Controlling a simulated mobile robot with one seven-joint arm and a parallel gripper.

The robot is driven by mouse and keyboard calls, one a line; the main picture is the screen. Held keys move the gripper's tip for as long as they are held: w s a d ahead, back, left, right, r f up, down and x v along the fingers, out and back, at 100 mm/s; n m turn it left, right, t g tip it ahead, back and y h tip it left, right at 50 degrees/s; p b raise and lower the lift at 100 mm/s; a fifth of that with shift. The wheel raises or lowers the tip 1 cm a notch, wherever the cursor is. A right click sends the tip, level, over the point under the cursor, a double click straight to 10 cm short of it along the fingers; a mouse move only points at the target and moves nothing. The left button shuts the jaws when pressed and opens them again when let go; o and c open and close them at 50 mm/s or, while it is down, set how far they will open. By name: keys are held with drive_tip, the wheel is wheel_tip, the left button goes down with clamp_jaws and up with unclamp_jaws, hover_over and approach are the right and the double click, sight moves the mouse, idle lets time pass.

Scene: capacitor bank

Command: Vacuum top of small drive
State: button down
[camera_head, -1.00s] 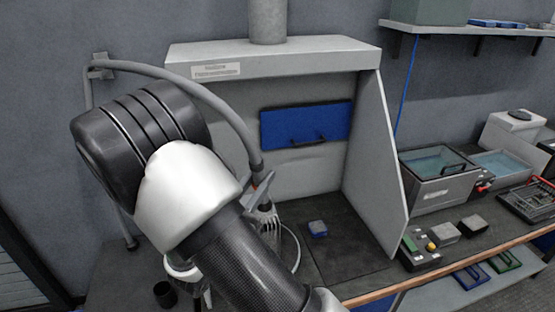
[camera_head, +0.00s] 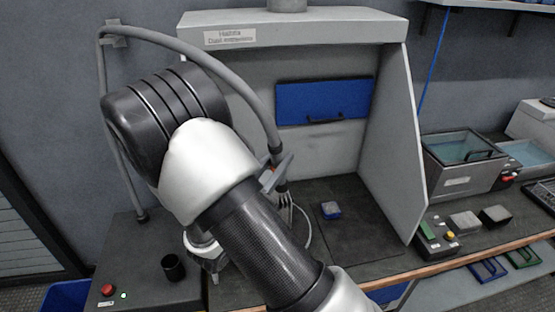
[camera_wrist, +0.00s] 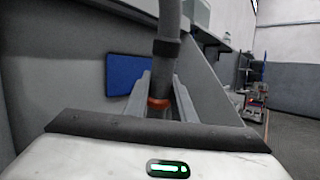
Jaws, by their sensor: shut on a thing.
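A small blue and grey block (camera_head: 331,210), likely the small drive, sits on the dark mat inside the grey extraction hood. My gripper (camera_head: 279,172) is left of it and higher, at the hood's open front. It is shut on the grey vacuum hose (camera_head: 253,112) near its nozzle end. In the wrist view my gripper (camera_wrist: 158,103) has the hose (camera_wrist: 167,45) upright between its two grey fingers, with an orange-red ring at the grip. The nozzle tip is hard to make out. The block is not visible in the wrist view.
The hood's right side wall (camera_head: 393,150) stands beside the mat (camera_head: 355,235). A blue panel (camera_head: 322,101) hangs on its back. A black cup (camera_head: 173,267) and a red button (camera_head: 107,290) are at left. A control box (camera_head: 437,236) and tanks (camera_head: 462,160) are at right.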

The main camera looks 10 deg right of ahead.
drive_tip(key=shift+f, duration=0.1)
drive_tip(key=shift+f+b, duration=0.7)
drive_tip(key=shift+f, duration=0.2)
drive_tip(key=shift+a, duration=0.1)
idle(0.4)
drive_tip(key=shift+a, duration=1.8)
drive_tip(key=a, duration=0.3)
drive_tip(key=shift+a, duration=0.35)
drive_tip(key=shift+w, duration=0.1)
idle(0.5)
